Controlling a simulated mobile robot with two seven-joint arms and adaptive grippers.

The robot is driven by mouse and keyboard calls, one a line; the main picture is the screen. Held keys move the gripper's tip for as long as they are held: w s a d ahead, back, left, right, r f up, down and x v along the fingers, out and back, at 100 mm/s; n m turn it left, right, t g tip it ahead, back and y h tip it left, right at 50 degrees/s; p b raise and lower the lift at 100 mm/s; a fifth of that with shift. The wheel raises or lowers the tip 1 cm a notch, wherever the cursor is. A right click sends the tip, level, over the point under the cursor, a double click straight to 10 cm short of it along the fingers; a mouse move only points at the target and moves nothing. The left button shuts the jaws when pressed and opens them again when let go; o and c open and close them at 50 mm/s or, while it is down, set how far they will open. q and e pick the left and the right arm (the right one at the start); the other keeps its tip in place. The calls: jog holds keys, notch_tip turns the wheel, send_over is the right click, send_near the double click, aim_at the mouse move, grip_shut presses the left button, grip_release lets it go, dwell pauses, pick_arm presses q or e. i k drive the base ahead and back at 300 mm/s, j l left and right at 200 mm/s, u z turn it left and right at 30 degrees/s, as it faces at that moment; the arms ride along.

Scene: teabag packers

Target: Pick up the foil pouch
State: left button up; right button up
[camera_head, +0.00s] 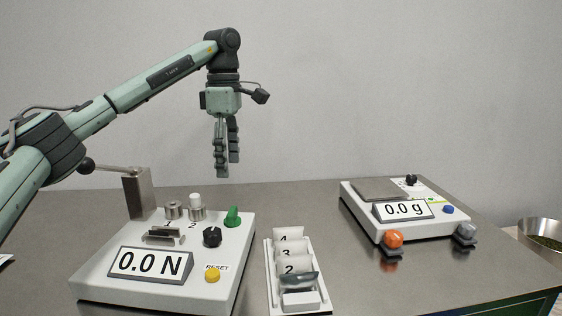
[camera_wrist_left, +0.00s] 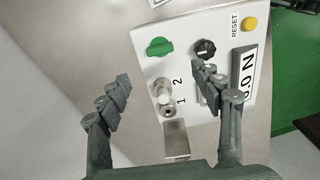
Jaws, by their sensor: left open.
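A small shiny grey-blue piece (camera_head: 299,281) stands in the front part of a white rack (camera_head: 271,280) with slots numbered 2, 3 and 4. It looks like the foil pouch, but it is small and partly hidden by the rack's front block. My left gripper (camera_head: 227,168) hangs pointing down, open and empty, well above the table, behind and to the left of the rack. In the left wrist view, its two fingers (camera_wrist_left: 162,80) are spread apart over the force tester, with nothing between them. The pouch and rack do not show there.
The force tester (camera_head: 100,275), reading 0.0 N, stands left of the rack with a post, knobs and metal pegs. A scale (camera_head: 455,218) reading 0.0 g stands at the right. A metal bowl (camera_head: 540,230) is at the far right. The table between rack and scale is clear.

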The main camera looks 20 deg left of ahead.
aim_at(296, 283)
jog(key=k+l, duration=0.8)
jog(key=k, duration=0.05)
